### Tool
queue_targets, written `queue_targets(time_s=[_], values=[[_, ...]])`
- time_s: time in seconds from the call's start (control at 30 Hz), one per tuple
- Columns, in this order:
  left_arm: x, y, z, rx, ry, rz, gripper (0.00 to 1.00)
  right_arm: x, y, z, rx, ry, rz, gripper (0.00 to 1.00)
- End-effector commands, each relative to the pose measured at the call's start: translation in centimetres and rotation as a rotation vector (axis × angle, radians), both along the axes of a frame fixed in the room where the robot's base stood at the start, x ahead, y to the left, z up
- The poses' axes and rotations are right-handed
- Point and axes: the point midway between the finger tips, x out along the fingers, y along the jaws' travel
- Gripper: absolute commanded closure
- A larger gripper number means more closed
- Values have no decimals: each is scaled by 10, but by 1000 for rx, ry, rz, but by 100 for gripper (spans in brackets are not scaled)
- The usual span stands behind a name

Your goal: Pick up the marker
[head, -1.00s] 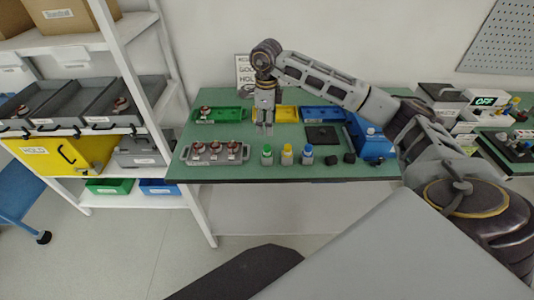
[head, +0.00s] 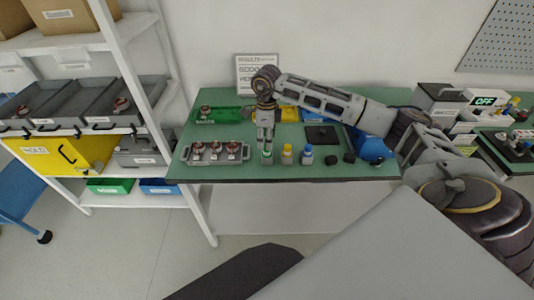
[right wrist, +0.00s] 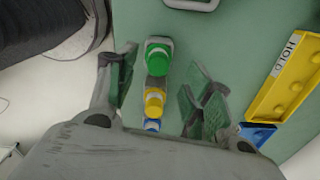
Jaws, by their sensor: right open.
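Three small capped markers stand upright in a row near the table's front edge: a green-capped one (head: 266,158), a yellow-capped one (head: 287,155) and a blue-capped one (head: 306,155). My right gripper (head: 266,146) points down just above and behind the green-capped marker, partly overlapping it. In the right wrist view, my right gripper (right wrist: 162,88) is open, with its fingers to either side of the row. The green cap (right wrist: 158,57) and yellow cap (right wrist: 154,101) lie between them; the blue cap (right wrist: 152,125) is partly hidden. My left gripper is not in view.
A grey tray (head: 214,161) with several copper-wound parts stands left of the markers. Green (head: 228,115) and yellow bins are behind, with a dark square pad (head: 321,135) and blue container (head: 371,148) to the right. Small black blocks stand right of the blue-capped marker.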

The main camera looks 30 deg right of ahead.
Motion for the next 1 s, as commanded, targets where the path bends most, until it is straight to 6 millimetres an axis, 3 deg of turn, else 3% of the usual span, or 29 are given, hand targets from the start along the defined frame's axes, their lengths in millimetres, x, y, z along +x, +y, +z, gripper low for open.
queue_targets(time_s=[0.53, 1.0], values=[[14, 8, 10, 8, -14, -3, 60, -3, 1, -47, 1, 1, 0, 49], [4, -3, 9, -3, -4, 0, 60, -2, 1, -51, 0, 0, 0, 49]])
